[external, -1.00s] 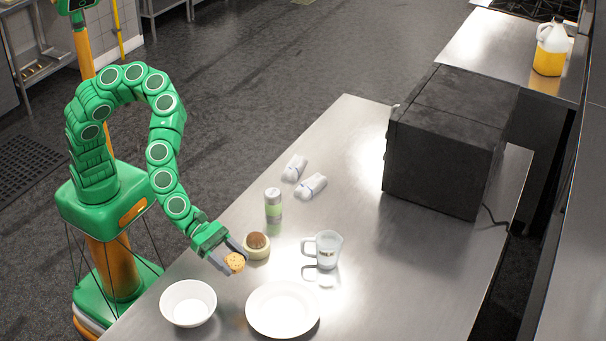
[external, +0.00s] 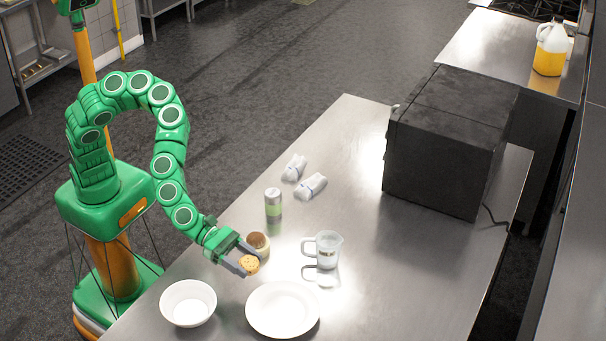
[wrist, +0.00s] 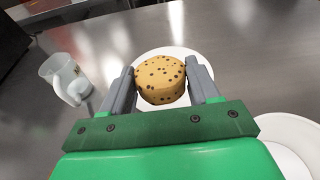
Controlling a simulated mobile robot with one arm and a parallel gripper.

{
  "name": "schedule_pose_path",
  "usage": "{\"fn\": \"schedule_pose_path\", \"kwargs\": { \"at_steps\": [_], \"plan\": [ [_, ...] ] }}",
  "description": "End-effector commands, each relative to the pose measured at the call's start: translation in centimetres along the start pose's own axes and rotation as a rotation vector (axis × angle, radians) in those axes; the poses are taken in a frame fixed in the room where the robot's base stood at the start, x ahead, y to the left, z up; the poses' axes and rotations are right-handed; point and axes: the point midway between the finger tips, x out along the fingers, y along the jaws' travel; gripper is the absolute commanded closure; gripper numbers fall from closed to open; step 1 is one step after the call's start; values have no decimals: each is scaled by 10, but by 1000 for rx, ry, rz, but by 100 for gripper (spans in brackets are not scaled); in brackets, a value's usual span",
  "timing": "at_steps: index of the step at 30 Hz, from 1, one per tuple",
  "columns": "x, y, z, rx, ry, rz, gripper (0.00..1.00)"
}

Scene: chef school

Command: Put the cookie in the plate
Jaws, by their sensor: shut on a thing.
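The cookie (external: 250,264) is round, golden and dotted with dark chips. My gripper (external: 246,262) is shut on it and holds it above the table, up and left of the plate in the external view. In the wrist view the cookie (wrist: 160,79) sits between the two grey fingers of my gripper (wrist: 164,82). The plate (external: 283,309) is white, round and empty, flat on the steel table. In the wrist view the plate (wrist: 190,53) shows behind the cookie, which hides part of it.
A white bowl (external: 188,303) stands left of the plate. A glass measuring jug (external: 328,249) stands right of my gripper. A small brown-topped jar (external: 259,242) is close behind the gripper.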

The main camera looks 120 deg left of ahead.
Motion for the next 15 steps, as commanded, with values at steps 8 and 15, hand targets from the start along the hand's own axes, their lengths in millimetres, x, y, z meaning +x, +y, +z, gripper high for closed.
{"fn": "schedule_pose_path", "kwargs": {
  "at_steps": [8,15],
  "plan": [
    [38,-4,0,-1,-78,6,74],
    [47,-5,-9,1,-94,5,74]
  ]
}}
